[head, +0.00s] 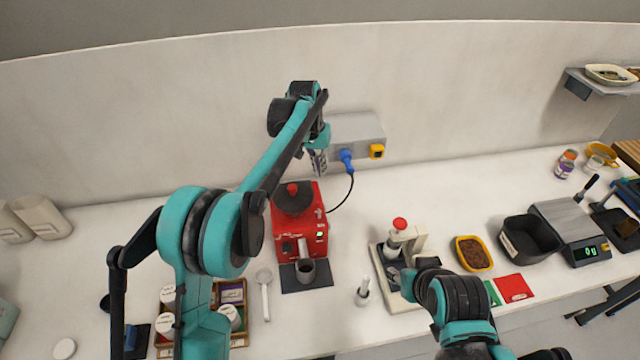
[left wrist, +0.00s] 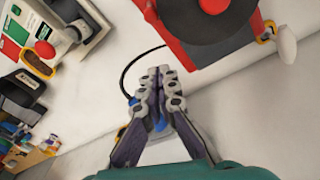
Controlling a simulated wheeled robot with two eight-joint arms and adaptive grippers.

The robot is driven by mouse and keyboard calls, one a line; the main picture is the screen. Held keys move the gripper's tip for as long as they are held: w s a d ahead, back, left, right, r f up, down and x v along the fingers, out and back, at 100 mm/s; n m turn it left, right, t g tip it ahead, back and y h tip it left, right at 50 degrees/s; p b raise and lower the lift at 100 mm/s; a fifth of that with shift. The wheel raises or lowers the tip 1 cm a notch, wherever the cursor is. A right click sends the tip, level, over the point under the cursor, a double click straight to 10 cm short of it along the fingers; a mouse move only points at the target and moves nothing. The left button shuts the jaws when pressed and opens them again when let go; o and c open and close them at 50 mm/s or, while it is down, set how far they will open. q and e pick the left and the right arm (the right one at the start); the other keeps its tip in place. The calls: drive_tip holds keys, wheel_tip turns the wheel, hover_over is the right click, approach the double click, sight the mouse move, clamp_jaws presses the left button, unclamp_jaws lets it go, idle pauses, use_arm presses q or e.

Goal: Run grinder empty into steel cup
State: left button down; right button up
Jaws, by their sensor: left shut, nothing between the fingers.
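The red grinder (head: 303,225) with a black round top stands on the counter near the wall; part of it shows in the left wrist view (left wrist: 215,50). The steel cup (head: 305,270) stands on a dark mat (head: 318,280) in front of the grinder, under its front. A blue plug (head: 347,160) with a black cord sits at the grey wall box (head: 355,130). My left gripper (head: 318,165) is above and behind the grinder, by the plug; in the left wrist view its fingers (left wrist: 160,90) are shut and empty, overlapping the plug. My right gripper is not clearly visible.
The box carries a yellow switch (head: 377,151). Right of the grinder stand a white device with a red knob (head: 400,224), a bowl of brown contents (head: 473,253), a black bin (head: 530,238) and a scale (head: 585,250). A spoon (head: 265,290) and a tray of jars (head: 232,293) lie left.

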sight(319, 211)
use_arm(q)
drive_tip(key=s+f, duration=0.1)
drive_tip(key=f, duration=0.4)
drive_tip(key=s+f, duration=0.1)
drive_tip(key=f, duration=0.2)
drive_tip(key=shift+s+d+f, duration=0.15)
drive_tip(key=shift+s, duration=0.4)
drive_tip(key=shift+w, duration=0.1)
